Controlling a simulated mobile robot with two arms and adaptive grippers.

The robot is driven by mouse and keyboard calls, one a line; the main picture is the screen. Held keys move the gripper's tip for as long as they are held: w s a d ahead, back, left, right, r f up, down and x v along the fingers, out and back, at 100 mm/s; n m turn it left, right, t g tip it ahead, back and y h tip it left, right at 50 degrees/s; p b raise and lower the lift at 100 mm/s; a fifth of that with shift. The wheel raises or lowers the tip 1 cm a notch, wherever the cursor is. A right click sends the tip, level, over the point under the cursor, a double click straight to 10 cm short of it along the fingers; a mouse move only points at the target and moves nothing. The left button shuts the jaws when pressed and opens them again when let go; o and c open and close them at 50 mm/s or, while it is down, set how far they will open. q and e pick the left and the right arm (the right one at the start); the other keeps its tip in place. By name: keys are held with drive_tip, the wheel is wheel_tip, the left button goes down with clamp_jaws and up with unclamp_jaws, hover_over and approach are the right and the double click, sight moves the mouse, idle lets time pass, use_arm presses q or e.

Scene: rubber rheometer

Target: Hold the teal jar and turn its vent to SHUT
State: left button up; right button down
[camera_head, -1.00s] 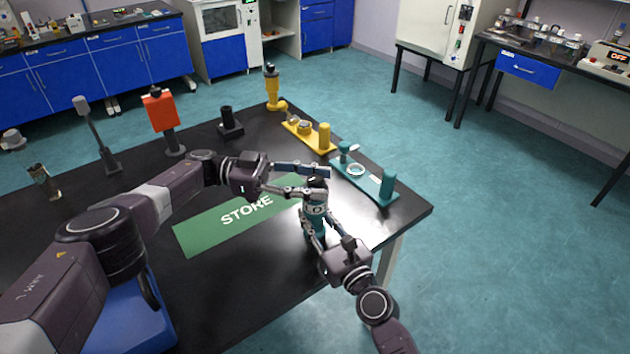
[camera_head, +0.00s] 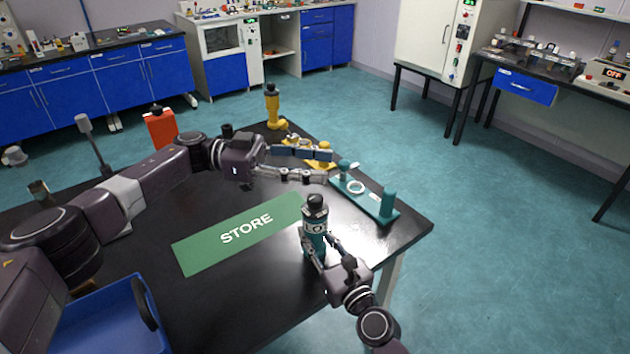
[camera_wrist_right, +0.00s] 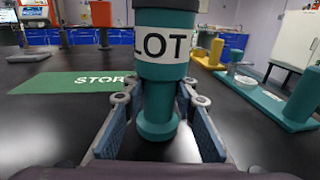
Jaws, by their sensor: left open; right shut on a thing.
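The teal jar (camera_head: 315,236) stands upright near the table's front right, with a black cap (camera_head: 315,202) on top and a white label. The right wrist view shows its label reading "LOT" (camera_wrist_right: 165,43) and its narrower lower body (camera_wrist_right: 158,100). My right gripper (camera_head: 322,256) is shut on the jar's lower body, one finger on each side. My left gripper (camera_head: 328,165) is open and empty, above and behind the jar, clear of its cap. I cannot read any vent marking or tell the vent's setting.
A green STORE mat (camera_head: 205,255) lies left of the jar. A teal stand (camera_head: 388,204) with a ring is at the right edge, and a yellow stand (camera_head: 325,162) behind it. A yellow jar (camera_head: 272,105) stands at the far corner. A blue bin (camera_head: 95,325) is front left.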

use_arm(q)
drive_tip(key=shift+r, duration=0.3)
use_arm(e)
drive_tip(key=c, duration=1.5)
unclamp_jaws()
